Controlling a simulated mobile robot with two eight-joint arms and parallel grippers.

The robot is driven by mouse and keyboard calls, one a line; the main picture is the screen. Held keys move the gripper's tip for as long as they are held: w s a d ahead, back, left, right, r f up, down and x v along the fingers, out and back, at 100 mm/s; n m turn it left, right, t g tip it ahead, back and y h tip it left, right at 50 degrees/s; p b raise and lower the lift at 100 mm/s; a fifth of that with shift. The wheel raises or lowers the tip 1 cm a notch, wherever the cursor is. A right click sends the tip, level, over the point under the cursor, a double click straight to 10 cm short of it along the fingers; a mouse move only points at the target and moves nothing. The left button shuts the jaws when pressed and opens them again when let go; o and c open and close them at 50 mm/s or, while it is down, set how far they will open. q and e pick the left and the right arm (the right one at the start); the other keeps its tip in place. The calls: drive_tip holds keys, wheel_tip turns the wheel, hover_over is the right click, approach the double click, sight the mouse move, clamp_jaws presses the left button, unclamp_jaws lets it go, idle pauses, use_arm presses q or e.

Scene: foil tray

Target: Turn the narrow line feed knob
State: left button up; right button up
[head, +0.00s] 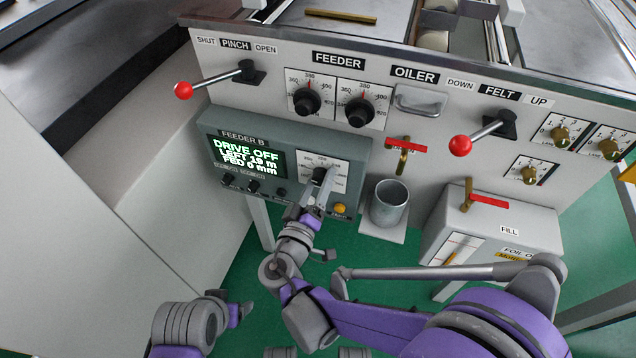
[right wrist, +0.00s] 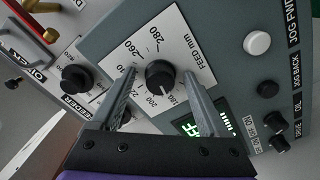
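The line feed knob (head: 319,176) is a black round knob on a white dial plate marked FEED mm, on the right of the grey FEEDER B panel (head: 364,160). In the right wrist view the knob (right wrist: 160,75) shows between the two grey fingers of my right gripper (right wrist: 158,78). The fingers are open, one on each side, with a gap to the knob on both sides. In the head view my right gripper (head: 318,190) is in front of the dial and hides part of it.
The panel's green display (head: 247,157) reads DRIVE OFF, LEFT 19 m, FED 0 mm. Small black knobs and a yellow button (head: 339,209) sit below. Two FEEDER knobs (head: 306,101) are above. A metal cup (head: 389,203) and red-handled valve (head: 405,146) stand to the right.

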drive_tip(key=p+v, duration=0.1)
drive_tip(key=v, duration=1)
drive_tip(key=shift+w, duration=0.1)
idle(0.4)
